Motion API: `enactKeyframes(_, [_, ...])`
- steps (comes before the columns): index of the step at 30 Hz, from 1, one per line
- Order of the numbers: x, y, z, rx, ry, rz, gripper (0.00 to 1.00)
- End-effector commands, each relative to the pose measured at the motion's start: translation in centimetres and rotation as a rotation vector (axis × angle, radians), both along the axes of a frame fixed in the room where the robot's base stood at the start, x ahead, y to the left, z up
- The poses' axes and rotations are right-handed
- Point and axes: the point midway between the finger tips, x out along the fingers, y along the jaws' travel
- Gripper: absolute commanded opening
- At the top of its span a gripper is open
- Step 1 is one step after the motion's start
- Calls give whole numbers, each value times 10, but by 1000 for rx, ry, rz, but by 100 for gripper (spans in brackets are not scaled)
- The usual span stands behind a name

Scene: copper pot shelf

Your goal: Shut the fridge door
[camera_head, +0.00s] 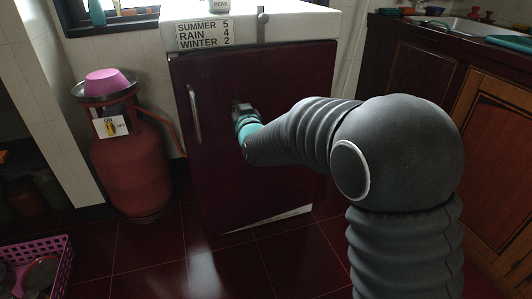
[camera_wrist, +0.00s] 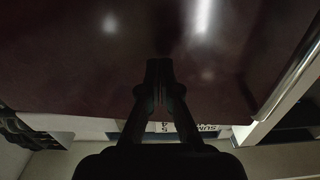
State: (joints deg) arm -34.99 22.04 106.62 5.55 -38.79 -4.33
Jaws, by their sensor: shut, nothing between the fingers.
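The fridge door (camera_head: 262,160) is a dark maroon panel with a pale upright handle (camera_head: 194,113) near its left edge. A thin pale wedge shows under the door's bottom edge; I cannot tell how far the door stands open. My gripper (camera_head: 241,110) is in front of the upper middle of the door, right of the handle, with its fingers closed and empty. In the wrist view my gripper (camera_wrist: 159,72) points at the door surface (camera_wrist: 70,60), which fills most of the picture. Whether the fingertips touch it is unclear.
A white fridge top (camera_head: 290,22) bears a sign (camera_head: 203,34) reading SUMMER, RAIN, WINTER. A red gas cylinder (camera_head: 137,165) with a pink bowl (camera_head: 106,82) stands left of the fridge. A pink basket (camera_head: 60,262) is at lower left. Wooden cabinets (camera_head: 495,140) stand right. Floor before the door is clear.

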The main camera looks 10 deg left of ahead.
Motion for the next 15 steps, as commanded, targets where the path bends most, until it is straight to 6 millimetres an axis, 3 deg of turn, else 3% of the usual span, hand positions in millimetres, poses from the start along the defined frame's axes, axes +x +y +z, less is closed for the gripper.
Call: enactKeyframes(15, [8,5,0,0,0,0,0])
